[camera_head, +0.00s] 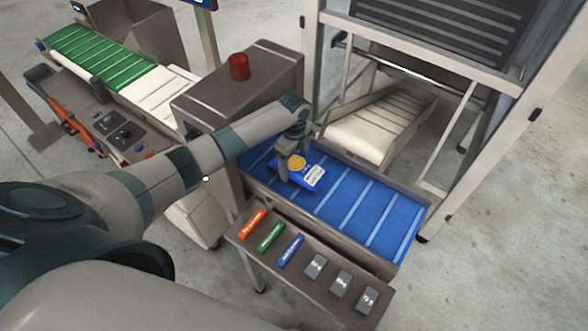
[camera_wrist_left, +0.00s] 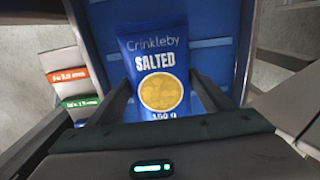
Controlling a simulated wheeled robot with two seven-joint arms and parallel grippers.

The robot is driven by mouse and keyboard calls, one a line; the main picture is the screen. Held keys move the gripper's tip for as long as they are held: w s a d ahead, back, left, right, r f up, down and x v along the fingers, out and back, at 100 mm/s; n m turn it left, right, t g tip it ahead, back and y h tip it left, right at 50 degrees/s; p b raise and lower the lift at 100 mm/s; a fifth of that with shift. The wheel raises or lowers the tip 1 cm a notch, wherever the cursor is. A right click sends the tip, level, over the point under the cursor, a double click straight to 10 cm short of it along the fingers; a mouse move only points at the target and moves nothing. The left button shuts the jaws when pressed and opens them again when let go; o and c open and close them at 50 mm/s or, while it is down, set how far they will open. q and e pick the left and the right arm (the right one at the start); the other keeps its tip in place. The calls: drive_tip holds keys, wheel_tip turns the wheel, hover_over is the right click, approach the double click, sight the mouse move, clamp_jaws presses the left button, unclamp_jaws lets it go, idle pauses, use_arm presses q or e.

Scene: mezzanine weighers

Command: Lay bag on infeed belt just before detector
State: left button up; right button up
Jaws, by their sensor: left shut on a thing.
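A blue crisp bag (camera_head: 311,174) with a yellow disc and a white label is on or just above the blue infeed belt (camera_head: 375,213); I cannot tell whether it touches. My left gripper (camera_head: 286,172) is shut on the bag at the belt's far left end, beside the grey detector housing (camera_head: 240,85). In the left wrist view the bag (camera_wrist_left: 155,70) reads "Crinkleby SALTED" and lies between the two fingers (camera_wrist_left: 160,100). The bag's lower edge is hidden by the gripper. My right gripper is not in view.
A shelf (camera_head: 300,262) along the belt's near side holds orange, green and blue sticks and several grey blocks. A red beacon (camera_head: 239,66) tops the housing. A green belt (camera_head: 100,58) lies beyond; a pale chute (camera_head: 380,125) stands behind. The blue belt's right part is clear.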

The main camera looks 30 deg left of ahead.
sight(294, 161)
use_arm(q)
drive_tip(key=shift+f+b, duration=0.55)
drive_tip(key=shift+f, duration=0.45)
drive_tip(key=shift+f, duration=0.1)
drive_tip(key=o, duration=1.2)
drive_tip(key=shift+o, duration=0.2)
wheel_tip(294, 161, up, 9)
drive_tip(key=p, duration=0.8)
drive_tip(key=shift+r+p, duration=0.2)
drive_tip(key=shift+p, duration=0.1)
drive_tip(key=shift+r, duration=0.35)
drive_tip(key=shift+r+p, duration=0.3)
drive_tip(key=shift+r, duration=0.8)
